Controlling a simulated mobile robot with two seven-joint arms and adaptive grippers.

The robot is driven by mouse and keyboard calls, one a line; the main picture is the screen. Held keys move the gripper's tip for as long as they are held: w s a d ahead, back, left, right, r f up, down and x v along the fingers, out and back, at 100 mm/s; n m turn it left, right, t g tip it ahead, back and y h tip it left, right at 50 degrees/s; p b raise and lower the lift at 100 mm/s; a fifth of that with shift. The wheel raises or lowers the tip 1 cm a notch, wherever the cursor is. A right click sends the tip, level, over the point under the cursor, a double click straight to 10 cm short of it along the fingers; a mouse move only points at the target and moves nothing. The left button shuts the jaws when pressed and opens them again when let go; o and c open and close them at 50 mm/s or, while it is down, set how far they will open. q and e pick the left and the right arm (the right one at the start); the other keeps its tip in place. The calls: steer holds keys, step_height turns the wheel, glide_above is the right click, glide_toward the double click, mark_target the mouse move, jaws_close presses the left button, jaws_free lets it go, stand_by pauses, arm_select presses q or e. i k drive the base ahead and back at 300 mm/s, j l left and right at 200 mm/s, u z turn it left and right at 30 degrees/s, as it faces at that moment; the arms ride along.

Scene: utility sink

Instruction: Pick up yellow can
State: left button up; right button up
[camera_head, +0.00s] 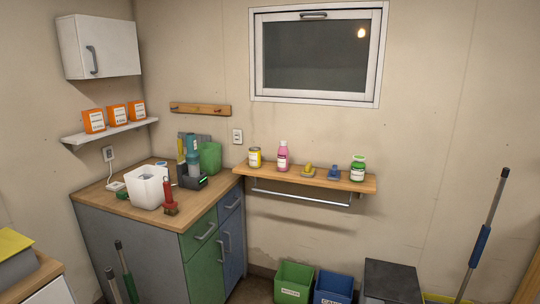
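The yellow can (255,157) stands upright at the left end of the wooden wall shelf (318,180), below the window. It has a pale label and a greyish top. A pink bottle (282,156) stands just to its right. Neither of my grippers is in the head view, so I cannot see whether they are open or shut.
A yellow item (308,170), a blue item (333,173) and a green bottle (357,168) share the shelf. A rail hangs under it. Left is a cluttered counter (100,196). Bins, one green (280,280), stand below. A blue-gripped pole (480,246) leans right.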

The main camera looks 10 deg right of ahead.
mark_target(254, 153)
steer(key=i+l+z, duration=0.15)
steer(key=i, duration=0.25)
steer(key=i+l+z, duration=0.2)
steer(key=i+l, duration=0.15)
steer(key=i+l+z, duration=0.15)
steer(key=i, duration=0.3)
